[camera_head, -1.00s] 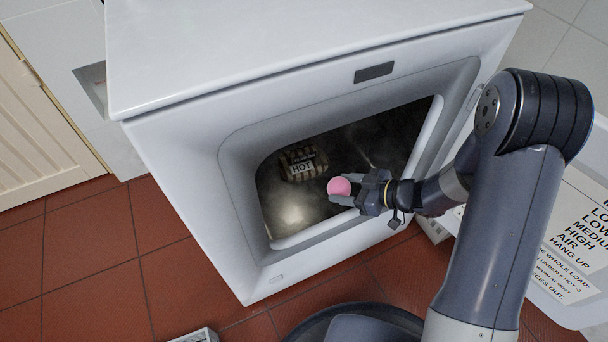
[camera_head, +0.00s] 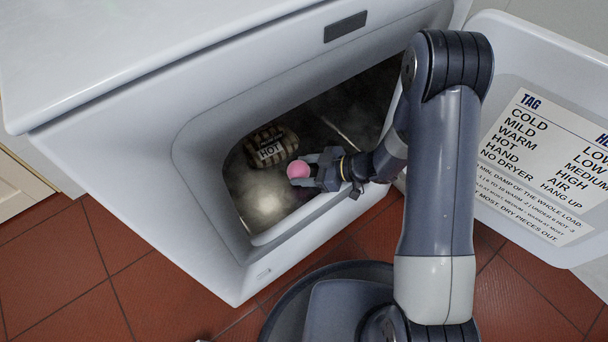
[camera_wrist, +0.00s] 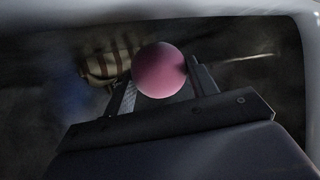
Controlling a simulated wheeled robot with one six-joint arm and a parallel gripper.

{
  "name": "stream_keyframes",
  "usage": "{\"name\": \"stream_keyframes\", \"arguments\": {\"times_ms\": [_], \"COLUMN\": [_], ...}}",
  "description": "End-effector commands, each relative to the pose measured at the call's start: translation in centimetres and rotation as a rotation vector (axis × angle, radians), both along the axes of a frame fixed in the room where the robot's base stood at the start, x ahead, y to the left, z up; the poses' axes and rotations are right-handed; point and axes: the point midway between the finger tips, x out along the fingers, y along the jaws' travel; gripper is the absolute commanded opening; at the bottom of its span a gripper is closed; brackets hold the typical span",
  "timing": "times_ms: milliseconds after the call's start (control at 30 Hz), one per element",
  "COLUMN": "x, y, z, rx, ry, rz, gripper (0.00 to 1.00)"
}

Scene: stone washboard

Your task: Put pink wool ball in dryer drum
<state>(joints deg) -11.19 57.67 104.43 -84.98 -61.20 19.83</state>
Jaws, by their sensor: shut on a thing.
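The pink wool ball (camera_head: 298,170) is held between the fingers of my gripper (camera_head: 308,168), which is shut on it. In the wrist view the ball (camera_wrist: 161,70) sits between the two fingertips (camera_wrist: 163,82). The dryer drum (camera_head: 262,196) is the dark, partly shiny hollow inside the open front of the white dryer. My gripper and the ball appear at or just inside the opening, over the drum; the exact depth is hard to tell.
The white dryer body (camera_head: 120,130) surrounds the opening, with a raised rim close to my arm. The open door (camera_head: 480,70) with a printed tag chart (camera_head: 545,165) hangs at the right. Red tiled floor (camera_head: 90,275) lies in front.

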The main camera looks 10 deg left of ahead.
Motion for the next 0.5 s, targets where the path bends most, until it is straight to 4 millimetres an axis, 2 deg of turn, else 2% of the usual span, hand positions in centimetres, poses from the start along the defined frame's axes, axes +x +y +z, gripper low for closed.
{"name": "stream_keyframes", "arguments": {"times_ms": [33,100,467,500], "x": [-0.03,-0.02,-0.02,-0.01], "y": [-0.01,0.00,0.00,-0.01], "z": [-1.24,-1.62,-1.87,-1.74], "rx": [0.000,0.000,0.000,0.000], "ry": [0.001,0.000,0.001,0.000], "rz": [0.000,0.001,0.000,0.000], "gripper": [0.33,0.33,0.33,0.58]}}
